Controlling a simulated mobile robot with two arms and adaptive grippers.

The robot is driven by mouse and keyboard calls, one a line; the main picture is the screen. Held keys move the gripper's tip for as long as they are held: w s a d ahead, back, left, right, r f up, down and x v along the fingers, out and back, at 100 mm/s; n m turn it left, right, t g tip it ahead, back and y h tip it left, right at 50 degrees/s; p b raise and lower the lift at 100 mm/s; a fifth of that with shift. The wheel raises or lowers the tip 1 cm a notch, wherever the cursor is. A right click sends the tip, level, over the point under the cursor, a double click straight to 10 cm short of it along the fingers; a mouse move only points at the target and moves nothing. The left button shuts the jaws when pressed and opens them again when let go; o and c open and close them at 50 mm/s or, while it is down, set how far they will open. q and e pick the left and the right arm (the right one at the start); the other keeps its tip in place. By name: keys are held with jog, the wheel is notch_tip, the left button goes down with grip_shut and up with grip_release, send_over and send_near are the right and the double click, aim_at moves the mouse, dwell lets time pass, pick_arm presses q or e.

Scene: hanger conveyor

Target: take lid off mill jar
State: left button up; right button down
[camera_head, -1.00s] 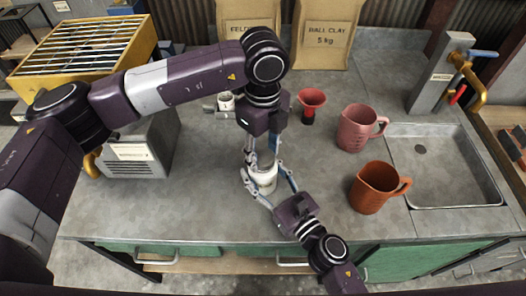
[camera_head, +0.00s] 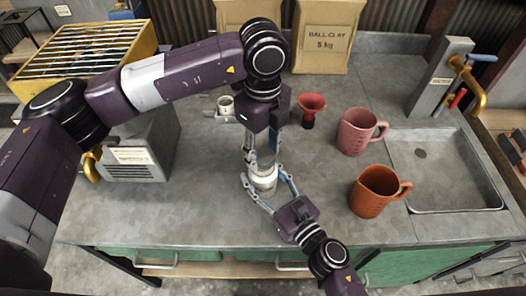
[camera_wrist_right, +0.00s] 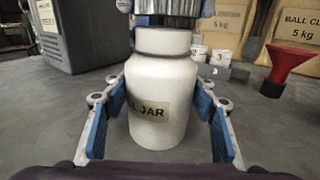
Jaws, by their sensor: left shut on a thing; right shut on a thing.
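The white mill jar (camera_wrist_right: 160,105) stands upright, its label partly readable as "LL JAR"; in the head view it (camera_head: 263,181) shows between the two grippers. My right gripper (camera_head: 265,184) has its fingers on both sides of the jar body, shut on it; its blue pads show in the right wrist view (camera_wrist_right: 162,130). My left gripper (camera_head: 261,158) points down from above. Its fingertips flank a grey ridged lid (camera_wrist_right: 167,10) above the jar's neck. A dark line shows between lid and neck; I cannot tell how far apart they are.
A pink jug (camera_head: 356,133) and an orange jug (camera_head: 372,192) stand to the right, before the sink (camera_head: 450,170). A red funnel (camera_head: 310,106) and a small white cup (camera_head: 225,104) stand behind. The counter (camera_head: 200,205) front left is clear.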

aim_at(263, 155)
pick_arm(q)
jog(key=shift+r, duration=2)
pick_arm(e)
jog(key=c, duration=0.7)
grip_release()
jog(key=shift+c, duration=0.2)
